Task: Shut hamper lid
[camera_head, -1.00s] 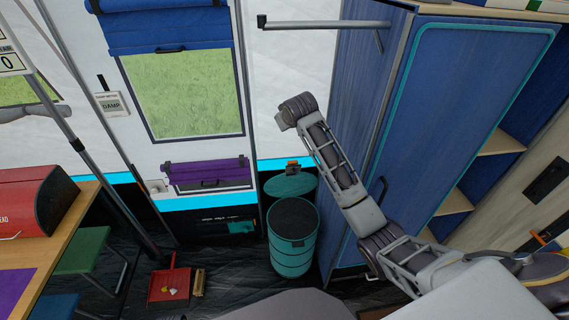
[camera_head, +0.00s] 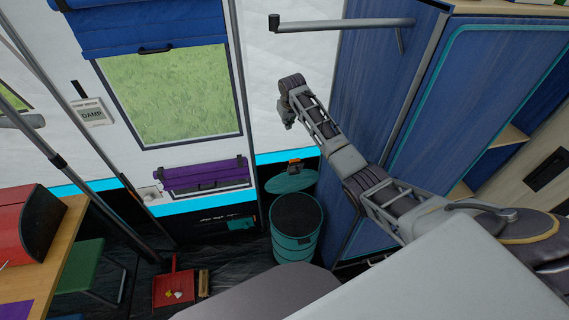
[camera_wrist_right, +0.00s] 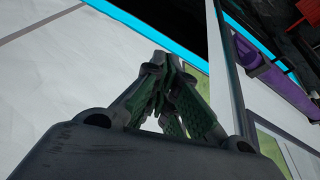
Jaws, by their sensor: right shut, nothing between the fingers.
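The hamper (camera_head: 295,240) is a teal and black round bin on the dark floor against the tent wall. Its lid (camera_head: 293,181) stands open, tilted up at the back of the rim, and the dark inside shows. My right gripper (camera_head: 287,120) is raised above and behind the hamper, in front of the white tent wall, apart from the lid. In the right wrist view its fingers (camera_wrist_right: 172,100) are together with nothing between them. The hamper does not show in that view. My left gripper is not in view.
A blue cabinet (camera_head: 460,100) stands close on the right of the hamper. A metal rail (camera_head: 345,24) sticks out above. A red dustpan (camera_head: 173,287) lies on the floor at left, near the table (camera_head: 62,235) with a red bread bin (camera_head: 25,222).

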